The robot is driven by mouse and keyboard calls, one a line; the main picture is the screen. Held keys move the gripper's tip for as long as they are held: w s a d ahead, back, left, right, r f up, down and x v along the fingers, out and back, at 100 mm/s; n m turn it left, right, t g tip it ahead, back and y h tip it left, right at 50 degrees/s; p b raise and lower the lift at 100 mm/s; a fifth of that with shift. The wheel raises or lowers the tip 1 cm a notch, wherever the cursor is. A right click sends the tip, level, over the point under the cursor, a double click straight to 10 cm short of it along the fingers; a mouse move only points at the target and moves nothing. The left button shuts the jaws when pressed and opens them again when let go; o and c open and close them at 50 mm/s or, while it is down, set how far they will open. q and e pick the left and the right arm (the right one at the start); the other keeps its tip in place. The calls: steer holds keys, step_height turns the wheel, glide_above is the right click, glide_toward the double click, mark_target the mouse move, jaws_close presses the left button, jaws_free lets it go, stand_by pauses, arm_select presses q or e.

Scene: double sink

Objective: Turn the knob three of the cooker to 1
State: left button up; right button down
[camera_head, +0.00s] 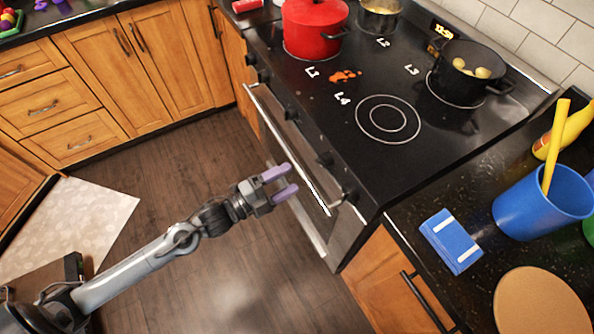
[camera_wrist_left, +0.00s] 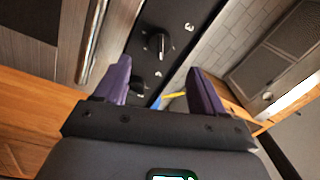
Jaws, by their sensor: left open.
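My left gripper (camera_head: 291,179) is open and empty, in front of the oven door handle and apart from the knobs. In the left wrist view, a knob with a light pointer (camera_wrist_left: 158,44) shows between and beyond the purple fingers (camera_wrist_left: 160,70). A second knob (camera_wrist_left: 138,82) is partly hidden by a finger.
The long oven handle (camera_head: 290,150) runs below the knobs. A red pot (camera_head: 313,28), a steel pot (camera_head: 380,18) and a black pot (camera_head: 460,75) stand on the burners. A blue container (camera_head: 540,208) and blue sponge (camera_head: 452,240) are on the right counter.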

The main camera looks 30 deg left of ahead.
arm_select(q)
steer(key=shift+s+a, duration=0.35)
steer(key=shift+s, duration=0.3)
steer(key=s+d+r+n+g+y+p, duration=0.1)
steer(key=s+d+r+n+y+p, duration=0.25)
steer(key=n+y+p, duration=0.35)
steer(key=s+a+f+n+g+y, duration=0.1)
steer(key=s+a+f+n+g, duration=0.15)
steer(key=s+n+g, duration=0.45)
steer(key=s+a+f+n+g+y, duration=0.1)
steer(key=s+f+n+g, duration=0.2)
steer(key=s+n+g, duration=0.35)
step_height(320, 180, up, 38)
steer(key=s+m+t+p, duration=0.1)
steer(key=m+t+p, duration=0.1)
steer(key=p, duration=3.6)
steer(key=shift+s+d, duration=0.15)
